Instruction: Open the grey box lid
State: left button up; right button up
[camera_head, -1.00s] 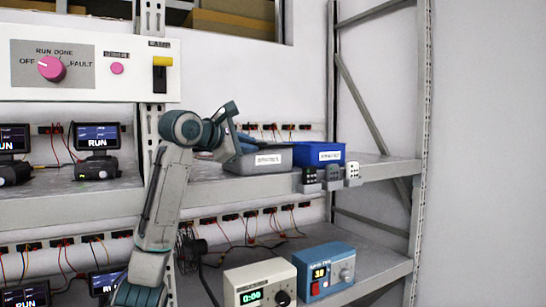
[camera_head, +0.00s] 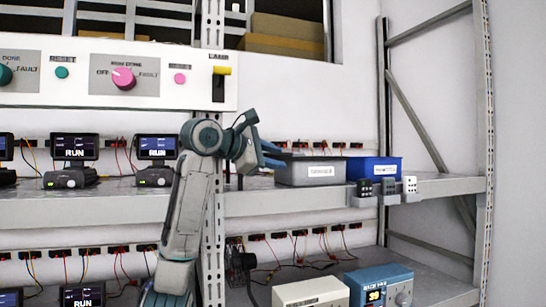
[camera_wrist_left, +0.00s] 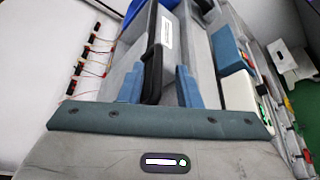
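The grey box (camera_head: 312,172) stands on the middle shelf with a white label on its front. A thin darker rim runs along its top, and I cannot tell how the lid sits. My left gripper (camera_head: 272,155) is at the box's left end, its blue fingers pointing right toward the top edge. In the left wrist view, the gripper (camera_wrist_left: 158,87) has its blue fingers spread apart, with a dark strip at the box's edge showing between them. Contact is unclear. The box's label side (camera_wrist_left: 167,33) shows beyond. My right gripper is not in view.
A blue box (camera_head: 374,171) stands right beside the grey box. Small dark, grey and white blocks (camera_head: 388,187) sit at the shelf's front edge. Monitors (camera_head: 157,148) stand to the left. A rack upright (camera_head: 213,240) is behind my arm. The shelf is free at right.

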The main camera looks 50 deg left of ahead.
pick_arm(q)
jog(key=b+v, duration=0.3)
jog(key=v, duration=0.7)
jog(key=shift+s, duration=0.4)
jog(key=shift+r, duration=0.1)
